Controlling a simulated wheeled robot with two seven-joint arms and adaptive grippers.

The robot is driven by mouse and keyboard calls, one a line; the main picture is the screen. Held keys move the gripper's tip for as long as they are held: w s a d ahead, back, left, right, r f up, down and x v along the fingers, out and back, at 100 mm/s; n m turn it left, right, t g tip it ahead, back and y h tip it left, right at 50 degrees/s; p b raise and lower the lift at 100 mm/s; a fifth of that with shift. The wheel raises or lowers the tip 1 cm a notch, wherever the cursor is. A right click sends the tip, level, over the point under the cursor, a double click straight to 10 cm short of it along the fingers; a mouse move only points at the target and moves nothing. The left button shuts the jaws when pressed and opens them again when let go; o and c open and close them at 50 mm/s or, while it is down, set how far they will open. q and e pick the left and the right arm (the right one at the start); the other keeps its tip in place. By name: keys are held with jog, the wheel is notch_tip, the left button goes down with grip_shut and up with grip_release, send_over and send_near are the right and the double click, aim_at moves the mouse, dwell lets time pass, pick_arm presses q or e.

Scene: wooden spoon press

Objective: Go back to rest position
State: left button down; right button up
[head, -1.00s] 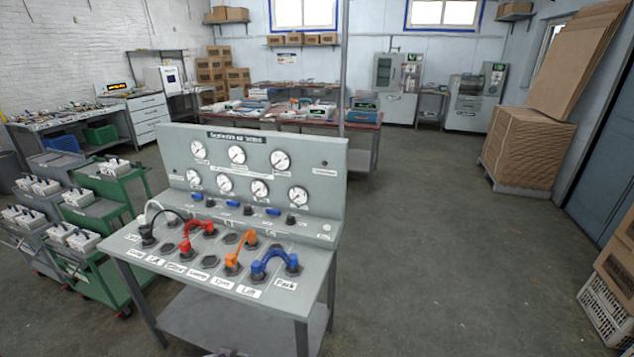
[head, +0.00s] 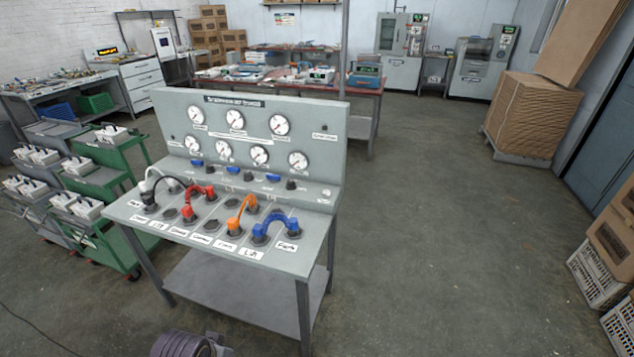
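Neither of my grippers shows in the head view. A grey test bench (head: 318,256) with an upright gauge panel (head: 325,150) stands ahead, left of centre. Coloured connector loops sit on its sloped top: a red one (head: 187,203), an orange one (head: 237,212) and a blue one (head: 274,228). A black and white pair of leads (head: 149,186) is at the left end. A ribbed grey-purple thing (head: 180,344) is cut off at the bottom edge; I cannot tell what it is.
Green carts (head: 118,225) with white boxes stand close left of the bench. Stacked crates (head: 592,275) are at the right edge, a cardboard stack (head: 532,115) behind them. The floor (head: 440,240) right of the bench is clear. A cable (head: 35,327) lies at lower left.

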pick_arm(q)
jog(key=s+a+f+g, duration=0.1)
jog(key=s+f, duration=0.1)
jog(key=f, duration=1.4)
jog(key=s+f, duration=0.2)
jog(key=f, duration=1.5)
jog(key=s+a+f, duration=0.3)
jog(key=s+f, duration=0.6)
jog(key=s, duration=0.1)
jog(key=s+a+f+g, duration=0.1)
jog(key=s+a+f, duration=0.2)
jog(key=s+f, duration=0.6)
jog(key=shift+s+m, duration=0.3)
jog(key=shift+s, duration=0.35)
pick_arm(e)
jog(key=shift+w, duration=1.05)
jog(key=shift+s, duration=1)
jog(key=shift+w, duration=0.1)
